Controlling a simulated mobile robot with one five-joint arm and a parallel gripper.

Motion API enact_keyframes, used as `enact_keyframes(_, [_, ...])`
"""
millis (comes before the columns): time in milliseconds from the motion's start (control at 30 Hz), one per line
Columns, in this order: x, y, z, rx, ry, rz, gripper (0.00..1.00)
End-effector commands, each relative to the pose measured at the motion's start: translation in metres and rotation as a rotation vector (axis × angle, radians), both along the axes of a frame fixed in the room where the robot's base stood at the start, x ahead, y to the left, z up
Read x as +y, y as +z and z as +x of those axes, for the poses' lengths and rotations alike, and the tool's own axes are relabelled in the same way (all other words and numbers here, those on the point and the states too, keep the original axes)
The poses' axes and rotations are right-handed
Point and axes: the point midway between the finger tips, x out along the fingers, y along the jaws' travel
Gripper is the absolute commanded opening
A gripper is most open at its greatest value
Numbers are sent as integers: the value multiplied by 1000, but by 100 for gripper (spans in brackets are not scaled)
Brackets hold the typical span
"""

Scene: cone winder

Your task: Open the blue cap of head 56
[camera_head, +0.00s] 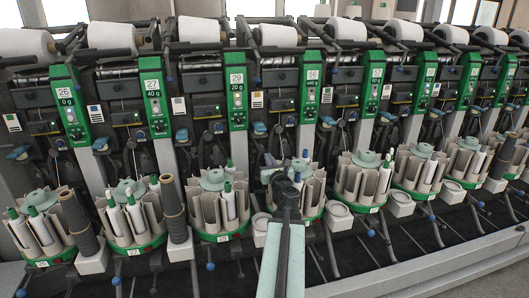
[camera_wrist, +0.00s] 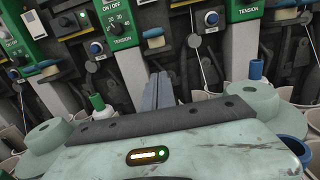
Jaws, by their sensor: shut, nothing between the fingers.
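A green panel (camera_head: 311,88) whose small number looks like 55 or 56 stands on the machine right of centre; I cannot read it with certainty. A blue cap-like piece (camera_head: 260,128) sits to its lower left. A similar blue piece (camera_wrist: 155,42) shows in the wrist view, just above my fingertips; whether it is the same one is not certain. My gripper (camera_wrist: 159,88) is shut and empty, pointing at the machine front. In the head view my gripper (camera_head: 285,184) is in front of the round bobbin magazine below that panel. It hides part of the magazine.
Round magazines with grey pockets line the front, such as one left of my arm (camera_head: 214,179). A blue-topped tube (camera_wrist: 256,69) stands to the right of my fingers, a green-topped one (camera_wrist: 97,102) to the left. Dark cones (camera_head: 173,208) stand further left. White yarn packages sit above.

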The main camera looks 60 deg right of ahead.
Motion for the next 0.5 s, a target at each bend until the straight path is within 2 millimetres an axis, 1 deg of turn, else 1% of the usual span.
enact_keyframes(33, [-10, 1, 9, 0, 2, 0, 0])
enact_keyframes(100, [-21, 2, 20, 0, 2, 0, 0])
enact_keyframes(367, [-62, 5, 60, 0, 2, 0, 0])
enact_keyframes(400, [-66, 7, 65, 0, 2, 0, 0])
enact_keyframes(433, [-63, 21, 63, 0, 1, 0, 0])
enact_keyframes(500, [-64, 32, 63, 0, 1, 0, 0])
